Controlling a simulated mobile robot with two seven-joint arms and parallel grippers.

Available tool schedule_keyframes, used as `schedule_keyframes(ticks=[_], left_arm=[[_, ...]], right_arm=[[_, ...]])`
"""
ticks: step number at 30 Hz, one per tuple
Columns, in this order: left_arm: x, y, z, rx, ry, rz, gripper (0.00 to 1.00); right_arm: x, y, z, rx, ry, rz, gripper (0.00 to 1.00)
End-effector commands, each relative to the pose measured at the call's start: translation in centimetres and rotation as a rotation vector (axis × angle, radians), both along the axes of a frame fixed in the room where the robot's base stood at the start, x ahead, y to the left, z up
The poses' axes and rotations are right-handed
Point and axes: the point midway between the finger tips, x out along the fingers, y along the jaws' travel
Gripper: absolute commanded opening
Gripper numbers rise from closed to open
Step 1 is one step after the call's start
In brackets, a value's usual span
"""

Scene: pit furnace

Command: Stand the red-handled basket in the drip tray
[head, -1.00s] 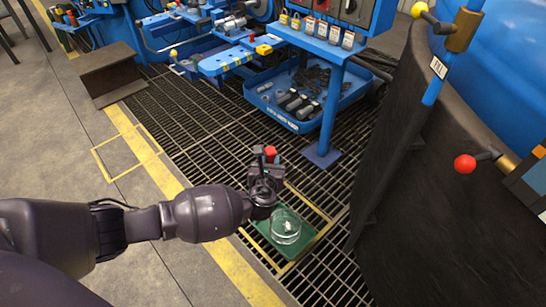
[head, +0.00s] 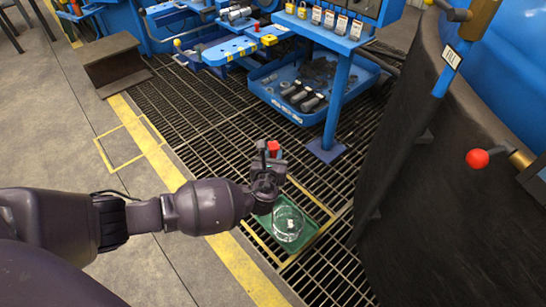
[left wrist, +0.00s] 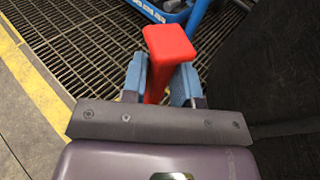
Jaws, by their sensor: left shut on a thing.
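My left gripper (head: 268,172) reaches in from the left and is shut on the basket's upright red handle (head: 273,148). In the left wrist view the red handle (left wrist: 168,48) stands between the two blue finger pads. The basket (head: 288,224), a round, pale, see-through body, appears within the outline of the green drip tray (head: 306,242), just below and right of the gripper. I cannot tell whether its base touches the tray. The wrist view hides the basket body and the tray. My right gripper is not in view.
The tray lies inside a yellow outline on the floor grating (head: 210,128). A dark curved wall (head: 440,190) stands close on the right, with a red-knobbed lever (head: 477,159). A blue post (head: 335,110) and blue parts bin (head: 305,117) stand behind. Grating left of the gripper is clear.

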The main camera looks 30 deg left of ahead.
Motion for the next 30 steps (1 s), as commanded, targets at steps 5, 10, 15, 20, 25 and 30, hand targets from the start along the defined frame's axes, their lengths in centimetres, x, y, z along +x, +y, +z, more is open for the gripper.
schedule_keyframes(ticks=[5, 10, 15, 20, 25, 30], left_arm=[[0.7, 0.3, 0.4, -0.001, -0.008, 0.001, 0.00], [1.1, 0.5, 0.5, -0.001, -0.008, 0.001, 0.00], [1.5, 0.7, 0.5, -0.001, -0.008, 0.001, 0.00], [1.9, 0.9, 0.4, -0.001, -0.008, 0.001, 0.00], [2.2, 1.2, 0.4, -0.001, -0.008, 0.001, 0.00], [2.6, 1.4, 0.4, -0.001, -0.007, 0.001, 0.00]], right_arm=[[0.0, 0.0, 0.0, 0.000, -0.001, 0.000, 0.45], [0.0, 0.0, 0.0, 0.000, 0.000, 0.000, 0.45], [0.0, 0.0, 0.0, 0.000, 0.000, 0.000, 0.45], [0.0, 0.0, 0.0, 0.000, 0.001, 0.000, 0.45], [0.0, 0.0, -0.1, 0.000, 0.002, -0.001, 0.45], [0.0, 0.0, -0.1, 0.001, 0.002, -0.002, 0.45]])
